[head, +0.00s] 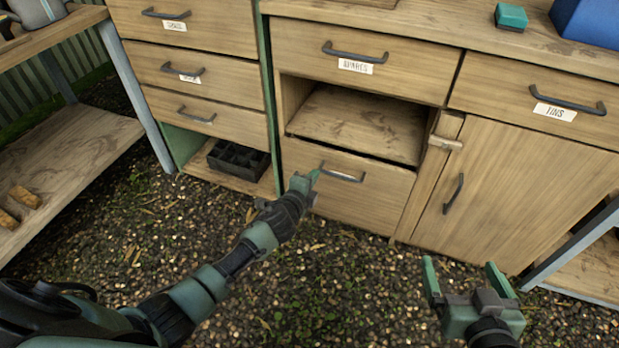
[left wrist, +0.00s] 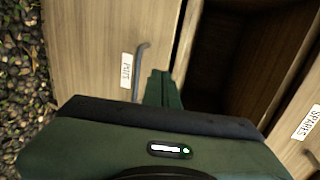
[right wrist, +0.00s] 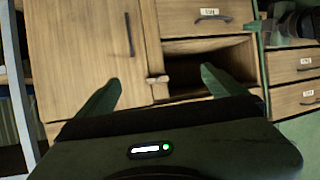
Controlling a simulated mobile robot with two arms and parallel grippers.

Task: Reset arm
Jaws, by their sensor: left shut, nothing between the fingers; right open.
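My left gripper (head: 305,183) is shut and empty, in front of the lower middle drawer (head: 350,190) at the left end of its dark handle (head: 342,175). In the left wrist view its closed fingers (left wrist: 163,90) are beside a dark handle (left wrist: 142,72); whether they touch it I cannot tell. My right gripper (head: 467,275) is open and empty, above the gravel in front of the cupboard door (head: 490,190). In the right wrist view its spread fingers (right wrist: 160,88) have nothing between them.
An open shelf space (head: 355,122) lies above the lower drawer. A wooden latch (head: 446,143) sits beside the cupboard door. A black crate (head: 238,160) stands on a low shelf at the left. A workbench (head: 65,165) is at far left. Gravel (head: 330,285) in front is clear.

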